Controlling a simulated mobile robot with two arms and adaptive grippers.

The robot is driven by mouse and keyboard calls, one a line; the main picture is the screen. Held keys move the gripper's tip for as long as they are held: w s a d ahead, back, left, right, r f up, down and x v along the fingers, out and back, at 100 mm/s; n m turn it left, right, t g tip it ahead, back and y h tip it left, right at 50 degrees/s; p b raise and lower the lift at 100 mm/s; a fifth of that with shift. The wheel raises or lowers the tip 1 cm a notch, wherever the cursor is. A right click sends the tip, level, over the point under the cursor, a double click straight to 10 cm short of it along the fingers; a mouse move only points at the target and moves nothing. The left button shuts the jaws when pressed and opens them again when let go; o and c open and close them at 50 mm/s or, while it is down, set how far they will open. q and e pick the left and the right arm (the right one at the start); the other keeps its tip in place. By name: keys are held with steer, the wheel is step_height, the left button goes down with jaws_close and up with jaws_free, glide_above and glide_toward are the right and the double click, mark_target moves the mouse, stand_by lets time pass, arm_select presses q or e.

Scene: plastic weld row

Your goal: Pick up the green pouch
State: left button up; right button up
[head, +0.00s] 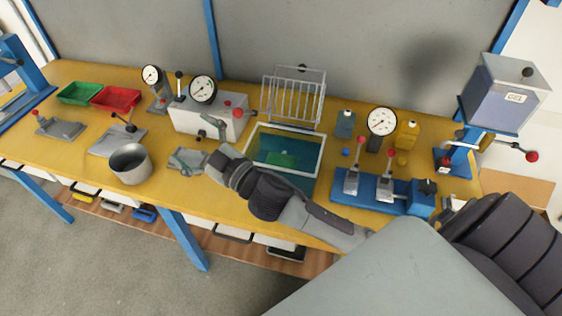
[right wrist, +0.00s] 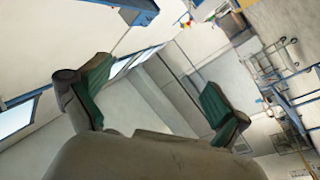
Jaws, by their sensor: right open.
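A flat green patch, which looks like the green pouch (head: 282,160), lies inside a white-rimmed tray (head: 322,157) with a dark teal bottom, near the middle of the bench. My right arm crosses the bench from the lower right, in front of the tray's left side. That view shows walls and ceiling, not the pouch. My left gripper is not in view.
A wire rack (head: 293,97) stands behind the tray. A metal pot (head: 130,165) and small grey fixtures are on the left, with green (head: 79,93) and red (head: 116,98) bins behind. A blue clamp fixture (head: 368,200) and small bottles stand right of the tray.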

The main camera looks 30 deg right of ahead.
steer(key=a+r+n+g+y, duration=0.2)
steer(key=a+r+n+y, duration=0.3)
steer(key=n+y, duration=0.2)
steer(key=n+g+h, duration=0.9)
steer(key=g+h, duration=0.5)
steer(key=g, duration=0.2)
glide_above(281, 158)
step_height(281, 158, down, 9)
steer(key=shift+g, duration=0.3)
steer(key=f, duration=0.2)
steer(key=f+p, duration=0.1)
steer(key=f, duration=0.4)
steer(key=shift+w+d+f, duration=0.1)
steer(key=shift+w+d, duration=0.05)
steer(key=shift+d, duration=0.1)
steer(key=f+p, duration=0.2)
steer(key=f, duration=0.3)
steer(key=shift+a+f+p, duration=0.2)
steer(key=shift+p, duration=0.2)
steer(key=shift+f, duration=0.3)
steer(key=c, duration=0.7)
